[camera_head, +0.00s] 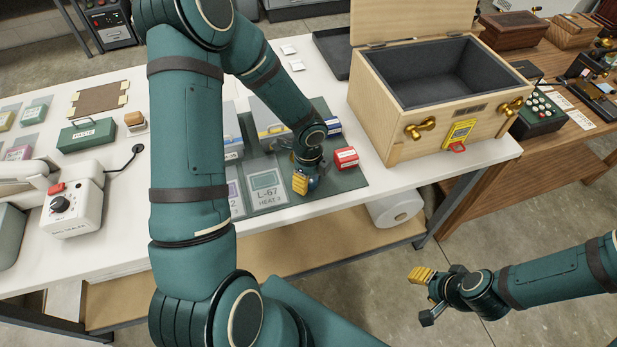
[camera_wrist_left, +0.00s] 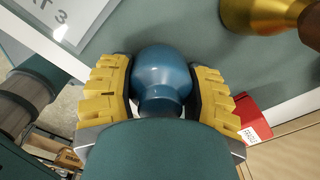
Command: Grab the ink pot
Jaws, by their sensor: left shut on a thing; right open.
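A glossy blue round-bodied pot with a narrow neck (camera_wrist_left: 163,72), which looks like the ink pot, sits between the yellow-padded fingers of my left gripper (camera_wrist_left: 165,95). The fingers press on it from both sides, over the dark grey-green mat (camera_wrist_left: 215,20). In the head view my left gripper (camera_head: 305,178) is low over the front of the mat (camera_head: 345,180), and the pot is hidden there by the hand. My right gripper (camera_head: 425,296) is open and empty in front of the table, over the floor.
A small red box (camera_head: 346,158) sits right of my left gripper; it also shows in the left wrist view (camera_wrist_left: 255,120). A brass object (camera_wrist_left: 262,12) stands close by. The open wooden chest (camera_head: 405,130) stands to the right. A label card (camera_head: 267,189) lies left of the gripper.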

